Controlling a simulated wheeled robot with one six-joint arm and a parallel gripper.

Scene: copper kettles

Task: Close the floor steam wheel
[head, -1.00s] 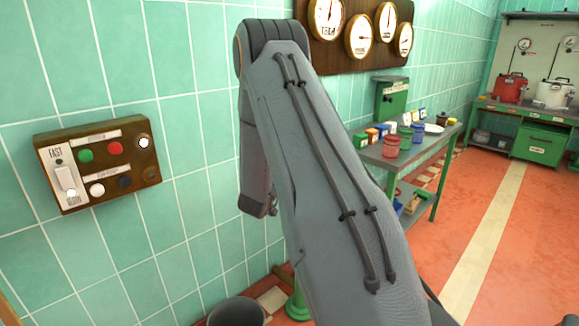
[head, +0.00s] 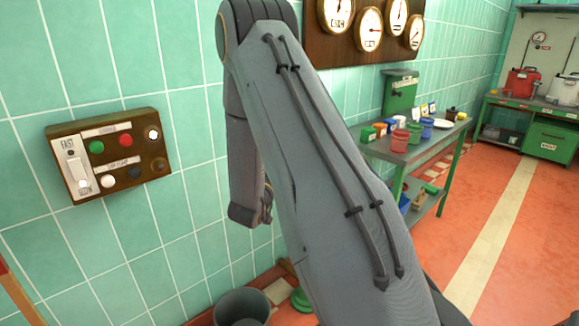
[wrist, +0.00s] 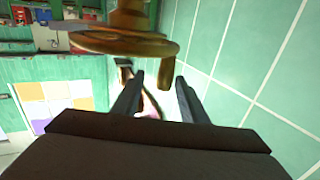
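A brass-coloured wheel (wrist: 118,42) is seen nearly edge-on at the top of the wrist view, with a thick hub above it. A short handle (wrist: 168,78) sticks out from its rim. My gripper (wrist: 159,77) is open, its two dark fingers pointing at the wheel. The handle shows between the fingertips, nearer the right one; I cannot tell whether it is inside the gap or beyond it. Nothing is visibly gripped. In the head view a green floor base (head: 301,299) shows beside my arm; the wheel and my fingertips are hidden there.
A dark bucket (head: 243,306) stands on the floor left of the green base. The tiled wall (head: 190,240) is close on the left, with a button panel (head: 112,155). A workbench (head: 425,140) with coloured pots stands behind. Open red floor (head: 530,220) lies right.

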